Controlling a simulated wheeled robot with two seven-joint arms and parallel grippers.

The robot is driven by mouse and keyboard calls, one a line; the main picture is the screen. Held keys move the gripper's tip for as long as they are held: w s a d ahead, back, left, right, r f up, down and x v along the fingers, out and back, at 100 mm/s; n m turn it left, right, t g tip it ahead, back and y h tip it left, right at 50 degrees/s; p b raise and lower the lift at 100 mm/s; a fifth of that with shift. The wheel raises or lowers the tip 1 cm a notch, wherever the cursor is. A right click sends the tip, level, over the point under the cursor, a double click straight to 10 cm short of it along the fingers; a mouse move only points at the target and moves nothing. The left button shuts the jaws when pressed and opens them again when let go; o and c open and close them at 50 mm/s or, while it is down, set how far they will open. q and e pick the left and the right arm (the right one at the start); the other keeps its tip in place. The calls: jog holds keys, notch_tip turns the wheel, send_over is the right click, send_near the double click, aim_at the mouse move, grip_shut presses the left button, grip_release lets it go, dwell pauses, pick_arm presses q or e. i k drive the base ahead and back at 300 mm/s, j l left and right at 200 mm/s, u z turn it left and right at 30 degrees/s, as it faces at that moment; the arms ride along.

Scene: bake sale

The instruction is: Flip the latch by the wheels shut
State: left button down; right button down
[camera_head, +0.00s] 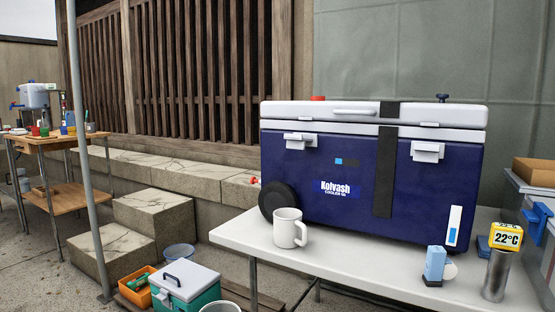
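A dark blue cooler (335,205) with a pale grey lid (375,112) stands on a white table (345,262). The lid is down. A black wheel (278,201) is at the cooler's lower left corner. The latch by the wheels (299,141) is a white flap high on the front, left of the label. Its flap seems to stick out from the front face; I cannot tell for sure whether it is fastened. The other latch (427,152), at the right, looks much the same. Neither of my grippers is in view.
A white mug (289,228) stands on the table before the wheel. A blue-and-white box (434,264) and a metal cylinder (497,275) below a yellow 22°C display (506,237) stand front right. A black strap (385,172) runs down the cooler. A grey pole (84,150) rises at left.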

aim_at(297, 141)
jog(key=i+j, duration=0.35)
jog(key=j, duration=0.15)
jog(key=i+j, duration=0.75)
jog(key=j, duration=0.25)
